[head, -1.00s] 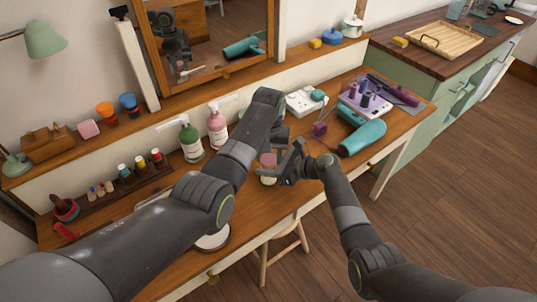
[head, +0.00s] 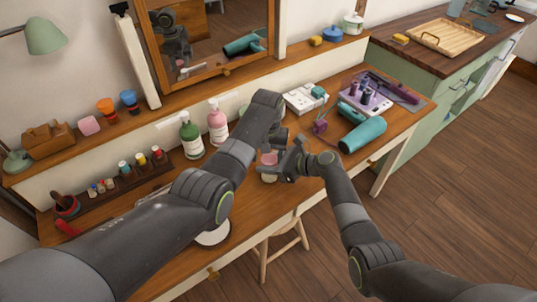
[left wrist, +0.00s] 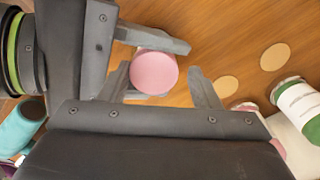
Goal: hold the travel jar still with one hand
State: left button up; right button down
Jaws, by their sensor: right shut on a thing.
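The travel jar (head: 268,161), a small pale jar with a pink lid, stands on the wooden desk near its front edge. Its round lid (left wrist: 154,72) shows from above in the left wrist view. My right gripper (head: 280,166) comes in from the right side and is shut on the jar's body below the lid. In the left wrist view its fingers lie on both sides of the jar. My left gripper (left wrist: 159,78) is open above the jar, with its fingers spread to either side of the lid. In the head view my left arm hides most of it.
Green (head: 190,138) and pink (head: 217,123) pump bottles stand behind the jar. A teal hair dryer (head: 363,135) and a tray of purple items (head: 364,103) lie to the right. A round white-topped item (head: 213,235) sits near the front edge, with a stool (head: 282,246) below.

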pick_arm(q)
jog(key=shift+s+d+r, duration=0.1)
jog(key=shift+s+d, duration=0.15)
jog(key=shift+d, duration=0.3)
pick_arm(e)
jog(key=shift+a+f, duration=0.1)
pick_arm(q)
jog(key=r, duration=0.4)
jog(key=shift+w+r, duration=0.15)
jog(key=shift+w, duration=0.15)
pick_arm(e)
jog(key=shift+f, duration=0.25)
pick_arm(q)
jog(key=shift+s+r, duration=0.2)
jog(key=shift+r, duration=0.05)
pick_arm(e)
jog(key=shift+s+r, duration=0.1)
jog(key=shift+s, duration=0.05)
pick_arm(q)
jog(key=shift+o, duration=0.3)
jog(key=shift+a+f, duration=0.1)
jog(key=o, duration=0.5)
jog(key=shift+a, duration=0.15)
notch_tip(320, 180, up, 8)
jog(key=shift+a, duration=0.15)
